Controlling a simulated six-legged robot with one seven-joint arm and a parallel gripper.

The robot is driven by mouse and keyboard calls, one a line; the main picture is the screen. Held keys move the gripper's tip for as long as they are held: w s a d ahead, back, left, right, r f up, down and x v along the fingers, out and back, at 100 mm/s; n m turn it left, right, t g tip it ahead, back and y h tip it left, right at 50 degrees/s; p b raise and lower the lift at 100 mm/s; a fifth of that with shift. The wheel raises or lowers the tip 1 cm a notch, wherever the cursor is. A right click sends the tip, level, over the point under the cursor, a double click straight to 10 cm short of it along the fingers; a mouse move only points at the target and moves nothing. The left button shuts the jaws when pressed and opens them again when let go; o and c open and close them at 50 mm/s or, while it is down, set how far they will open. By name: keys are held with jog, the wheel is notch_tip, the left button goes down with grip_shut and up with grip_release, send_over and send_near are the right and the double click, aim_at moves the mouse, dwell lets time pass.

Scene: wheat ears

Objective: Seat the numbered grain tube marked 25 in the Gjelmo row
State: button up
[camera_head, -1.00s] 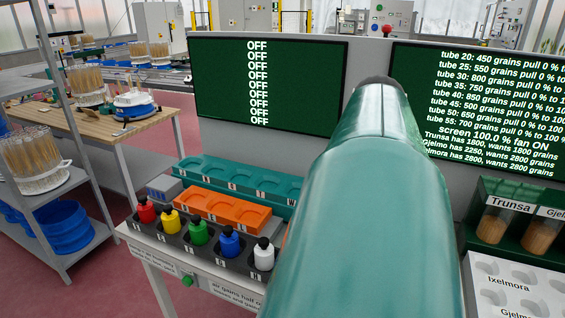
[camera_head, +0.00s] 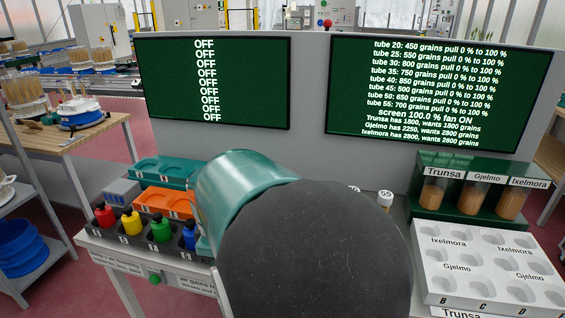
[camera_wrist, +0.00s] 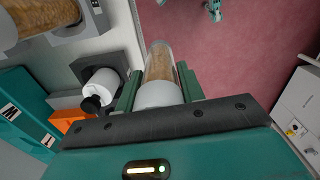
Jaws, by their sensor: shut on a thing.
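In the wrist view my gripper (camera_wrist: 158,88) is shut on a clear grain tube (camera_wrist: 160,66) with a white end. Its number is not readable there. The held tube is over the floor, beside a white bottle. In the head view my arm hides the gripper and the held tube. The white rack (camera_head: 420,262) stands at the right, with rows labelled Ixelmora, Gjelmo and Trunsa. The Gjelmo row (camera_head: 490,272) shows empty hollows. The right screen (camera_head: 436,95) reads tube 25 as 550 grains, and Gjelmo has 2250, wants 2800.
Behind the rack, a green holder (camera_head: 440,208) bears three grain jars labelled Trunsa, Gjelmo and Ixelmora. A tube marked 55 (camera_head: 385,199) shows behind my arm. Coloured bottles (camera_head: 131,222), an orange tray (camera_head: 165,202) and a teal tray (camera_head: 160,170) stand at the left.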

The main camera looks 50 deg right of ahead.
jog(key=w+a+f+m, duration=0.2)
jog(key=w+a+f, duration=0.6)
jog(key=w+f, duration=0.2)
jog(key=w+a+f+m, duration=0.3)
jog(key=w+a+f, duration=0.6)
jog(key=f, duration=0.5)
jog(key=shift+w, duration=0.4)
